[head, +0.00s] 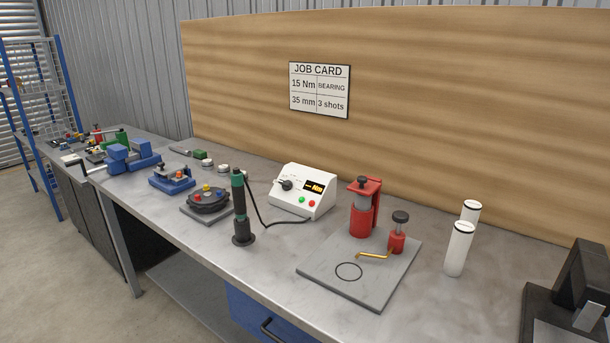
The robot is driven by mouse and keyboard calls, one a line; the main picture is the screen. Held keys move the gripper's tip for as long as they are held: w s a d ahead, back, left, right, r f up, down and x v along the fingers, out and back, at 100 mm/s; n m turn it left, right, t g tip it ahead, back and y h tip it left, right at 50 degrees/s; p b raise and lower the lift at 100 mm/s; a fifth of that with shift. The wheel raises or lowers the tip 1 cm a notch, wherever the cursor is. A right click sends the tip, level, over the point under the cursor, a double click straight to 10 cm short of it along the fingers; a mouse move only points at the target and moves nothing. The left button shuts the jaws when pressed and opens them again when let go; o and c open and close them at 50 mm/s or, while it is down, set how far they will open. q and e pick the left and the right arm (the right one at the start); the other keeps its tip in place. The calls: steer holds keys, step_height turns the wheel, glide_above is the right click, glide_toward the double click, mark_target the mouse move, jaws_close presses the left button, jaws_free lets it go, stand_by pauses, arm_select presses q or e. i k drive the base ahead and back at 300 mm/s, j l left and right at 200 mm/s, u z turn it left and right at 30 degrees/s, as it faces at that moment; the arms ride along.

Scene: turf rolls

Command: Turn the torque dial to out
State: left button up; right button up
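A white control box (304,192) stands on the workbench near the middle of the head view. A black dial (287,185) is on the left of its sloped front. The dial's pointer direction and markings are too small to read. Right of the dial is a dark display (315,187) with orange characters that seem to include "Nm". Below it are a green button (301,198) and a red button (312,203). A black cable runs from the box's area to an upright green and black driver (241,208). Neither of my grippers is in view.
A grey plate (330,281) with a red press (363,210) and red grease pot (397,238) lies right of the box. White cylinders (459,249) and a black device (578,285) stand further right. A dark turntable (208,203) is left. A job card (319,90) reads 15 Nm.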

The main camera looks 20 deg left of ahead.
mark_target(287, 185)
steer(key=i+j+z, duration=0.1)
steer(key=j+z, duration=0.15)
steer(key=j, duration=1.2)
steer(key=j+z, duration=0.25)
steer(key=j, duration=1.15)
